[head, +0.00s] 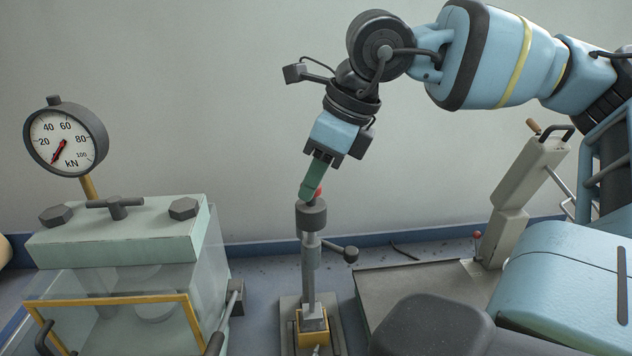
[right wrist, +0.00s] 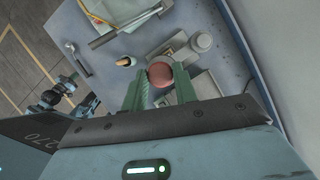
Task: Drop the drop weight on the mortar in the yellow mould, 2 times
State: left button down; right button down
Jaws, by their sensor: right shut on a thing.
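The drop weight (head: 311,217) is a dark cylinder with a red ball knob on top, at the upper end of an upright grey guide (head: 310,268). The knob also shows in the right wrist view (right wrist: 160,75). My right gripper (head: 312,190) reaches down from above, its green fingers shut on the knob. The yellow mould (head: 313,323) stands at the foot of the guide, far below the weight. The mortar inside it cannot be made out.
A pale green press (head: 120,232) with a kN dial gauge (head: 66,140) and a yellow-framed clear guard stands at left. A dark-knobbed side lever (head: 350,254) juts right from the guide. A grey lever device (head: 520,190) stands further right. Tools (right wrist: 120,30) lie on the bench.

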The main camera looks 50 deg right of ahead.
notch_tip(320, 180, up, 6)
jog(key=shift+r+p, duration=0.15)
jog(key=shift+p, duration=0.15)
jog(key=c, duration=1.4)
grip_release()
jog(key=shift+r, duration=0.1)
jog(key=shift+c, duration=0.2)
jog(key=o, duration=0.3)
jog(key=shift+f, duration=0.2)
jog(key=shift+r, duration=0.1)
jog(key=v, duration=0.7)
jog(key=shift+s+r, duration=0.2)
jog(key=shift+r, duration=0.1)
